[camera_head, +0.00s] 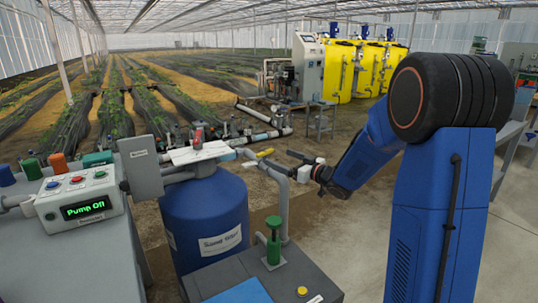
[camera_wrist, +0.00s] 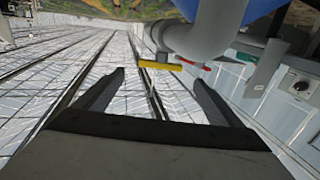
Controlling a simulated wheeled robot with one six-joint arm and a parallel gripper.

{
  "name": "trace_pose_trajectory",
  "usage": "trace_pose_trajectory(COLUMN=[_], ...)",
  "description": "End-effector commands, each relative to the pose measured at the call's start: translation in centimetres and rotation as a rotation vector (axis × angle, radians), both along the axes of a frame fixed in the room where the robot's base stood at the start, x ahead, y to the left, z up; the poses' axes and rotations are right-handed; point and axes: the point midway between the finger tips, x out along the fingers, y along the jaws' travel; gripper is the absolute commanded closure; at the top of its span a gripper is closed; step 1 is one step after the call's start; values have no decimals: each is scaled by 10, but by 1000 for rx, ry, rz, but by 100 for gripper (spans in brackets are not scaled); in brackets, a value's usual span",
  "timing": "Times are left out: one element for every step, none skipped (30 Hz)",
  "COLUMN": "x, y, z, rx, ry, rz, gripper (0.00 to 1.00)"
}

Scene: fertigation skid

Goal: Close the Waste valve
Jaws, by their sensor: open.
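A yellow valve handle (camera_head: 265,153) is on the grey pipe to the right of the blue sand filter tank (camera_head: 205,225). In the wrist view the yellow handle (camera_wrist: 160,66) lies crosswise ahead of the fingertips, apart from them. A red handle (camera_wrist: 193,63) is just right of it there. No readable label shows which handle is the Waste valve. My gripper (camera_head: 298,163) is in the air to the right of the yellow handle. In the wrist view my gripper (camera_wrist: 157,80) is open, with nothing between its fingers.
A grey pipe (camera_wrist: 215,30) curves close above the handles. A white box (camera_head: 307,171) is beside my gripper. A control box (camera_head: 80,197) at the left reads "Pump Off". A green-topped valve (camera_head: 273,245) stands on the front bench. Open floor (camera_head: 345,240) lies right of the tank.

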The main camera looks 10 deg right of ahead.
Motion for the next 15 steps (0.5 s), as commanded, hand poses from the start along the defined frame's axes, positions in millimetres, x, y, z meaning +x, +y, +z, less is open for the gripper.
trace_pose_trajectory(x=[8,12,18,23,27,32,36,40,44,47,50,53,55,57,59], y=[6,9,13,16,18,22,24,27,29,31,33,35,36,37,39], z=[0,0,0,0,0,0,0,0,-1,-1,0,0,0,0,0], rx=[0,0,1,0,0,0,0,1,0,0,0,0,0,0,0], ry=[0,0,1,0,0,0,0,1,1,1,0,0,0,0,0], rz=[3,2,2,2,2,2,2,1,1,0,1,1,1,1,1], gripper=[11,11,11,11,11,11,11,11,11,11,11,11,11,11,11])
